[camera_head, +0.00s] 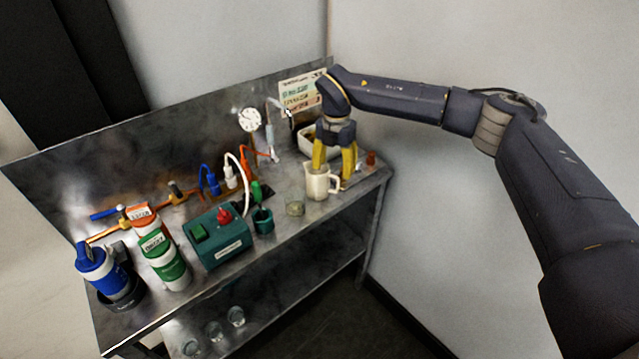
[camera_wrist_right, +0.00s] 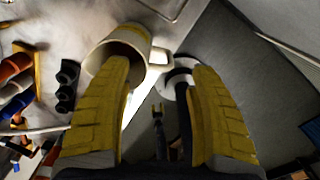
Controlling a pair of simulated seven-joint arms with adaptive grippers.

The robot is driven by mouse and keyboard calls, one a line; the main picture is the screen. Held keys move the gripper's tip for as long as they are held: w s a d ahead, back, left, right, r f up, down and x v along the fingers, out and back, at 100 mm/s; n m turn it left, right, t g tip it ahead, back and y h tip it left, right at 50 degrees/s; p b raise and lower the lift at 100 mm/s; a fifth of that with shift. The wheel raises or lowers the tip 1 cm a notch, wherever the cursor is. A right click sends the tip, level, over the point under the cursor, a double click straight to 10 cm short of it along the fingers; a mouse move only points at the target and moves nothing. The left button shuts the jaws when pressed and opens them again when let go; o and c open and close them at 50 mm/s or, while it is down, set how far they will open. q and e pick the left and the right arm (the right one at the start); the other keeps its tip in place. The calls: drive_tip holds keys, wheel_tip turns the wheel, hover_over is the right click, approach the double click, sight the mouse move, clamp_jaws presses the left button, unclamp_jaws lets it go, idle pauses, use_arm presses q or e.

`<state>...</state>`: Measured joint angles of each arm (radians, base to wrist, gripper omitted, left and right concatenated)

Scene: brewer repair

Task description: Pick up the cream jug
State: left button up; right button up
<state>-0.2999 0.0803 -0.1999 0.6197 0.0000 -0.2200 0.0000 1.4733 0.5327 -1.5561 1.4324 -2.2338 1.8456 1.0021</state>
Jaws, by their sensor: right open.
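The cream jug (camera_head: 317,187) stands upright near the right end of the steel bench, its handle on the right side. My right gripper (camera_head: 334,170) points down at it, with its two yellow fingers apart and empty. In the head view one finger overlaps the jug's rim and the other is right of the handle. In the right wrist view the jug (camera_wrist_right: 138,41) is at upper left, partly hidden behind the left finger, and its handle lies in the gap of the open gripper (camera_wrist_right: 160,72). I cannot tell whether a finger touches it. My left gripper is not in view.
The steel bench (camera_head: 290,232) holds a green box (camera_head: 216,238), a green cup (camera_head: 263,220) and a small glass dish (camera_head: 295,208) left of the jug. A small red-brown item (camera_head: 371,158) is at right, near the wall.

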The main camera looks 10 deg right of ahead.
sight(322, 182)
drive_tip(key=shift+f, duration=2.5)
drive_tip(key=shift+c, duration=0.3)
drive_tip(key=shift+d, duration=0.1)
clamp_jaws()
